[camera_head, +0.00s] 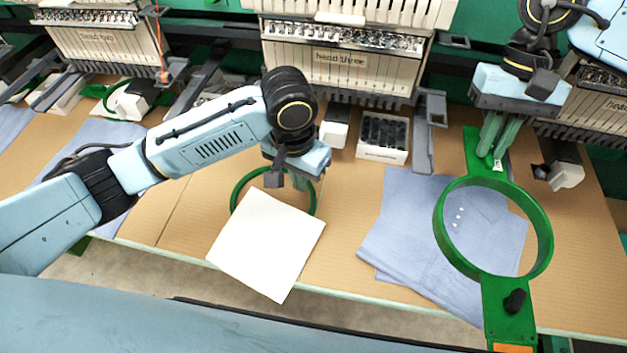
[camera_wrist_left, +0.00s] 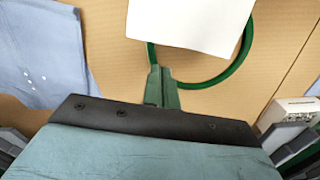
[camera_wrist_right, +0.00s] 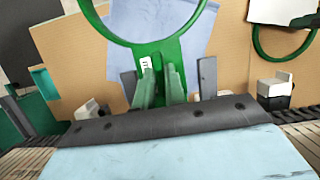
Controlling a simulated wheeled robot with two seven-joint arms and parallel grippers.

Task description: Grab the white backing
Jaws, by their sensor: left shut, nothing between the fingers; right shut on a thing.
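The white backing (camera_head: 266,245) is a square sheet lying over the front part of a green ring (camera_head: 236,190) on the table. It also shows at the top of the left wrist view (camera_wrist_left: 190,22). My left gripper (camera_head: 302,182) is shut and empty, just behind the backing's far edge; in the left wrist view its fingertips (camera_wrist_left: 155,72) are close to the sheet, and I cannot tell whether they touch. My right gripper (camera_head: 489,150) is shut on the tab of a green hoop frame (camera_head: 440,215), held over folded blue cloth (camera_head: 395,225).
The cardboard-coloured table (camera_head: 345,215) has free room between the backing and the blue cloth. A white box of dark small items (camera_head: 384,138) stands at the back. Embroidery heads (camera_head: 340,65) line the rear, with dark arms reaching forward.

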